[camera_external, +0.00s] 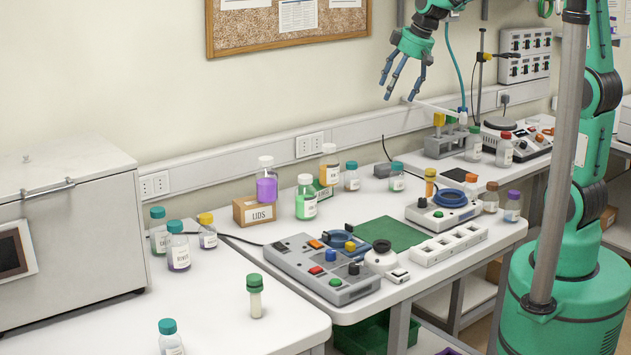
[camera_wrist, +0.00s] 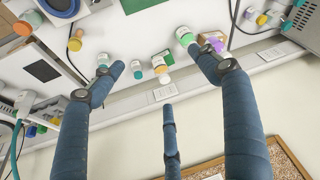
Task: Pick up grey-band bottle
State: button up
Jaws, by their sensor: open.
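No bottle shows a plainly grey band, so I cannot tell which one is the grey-band bottle. Several small bottles stand on the white benches. A clear teal-capped bottle (camera_external: 351,176) stands near the wall beside an orange bottle (camera_external: 329,166); another teal-capped bottle (camera_external: 397,177) is to its right. At left are a teal-capped bottle with a dark lower band (camera_external: 178,248), one behind it (camera_external: 158,230) and a yellow-capped one (camera_external: 208,232). My gripper (camera_external: 400,84) is open and empty, high above the back of the bench. The wrist view shows its spread fingers (camera_wrist: 157,74) above the bottles.
A grey box-shaped machine (camera_external: 75,240) stands at left. A LIDS box (camera_external: 254,210), green-liquid bottle (camera_external: 306,200) and purple-liquid bottle (camera_external: 266,184) cluster by the wall. A button panel (camera_external: 318,266) and green mat (camera_external: 392,235) occupy the middle bench. The left bench has free room.

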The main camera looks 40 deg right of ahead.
jog(key=w+f+n+p, duration=0.1)
jog(key=w+f, duration=0.3)
jog(key=w, duration=0.3)
jog(key=w+f+n, duration=0.1)
jog(key=w+f, duration=0.2)
jog(key=w, duration=0.3)
jog(key=n+y+p, duration=0.1)
jog(key=n, duration=0.1)
send_near(329, 161)
jog(key=w+d+r, duration=0.2)
jog(key=d, duration=0.1)
jog(key=shift+d+r+g, duration=0.2)
jog(key=shift+g, duration=0.2)
jog(key=shift+w+f, duration=0.1)
jog(key=shift+f, duration=0.05)
jog(key=shift+x, duration=4.15)
jog(key=shift+a, duration=0.25)
jog(key=shift+x, duration=2.5)
jog(key=shift+a, duration=0.1)
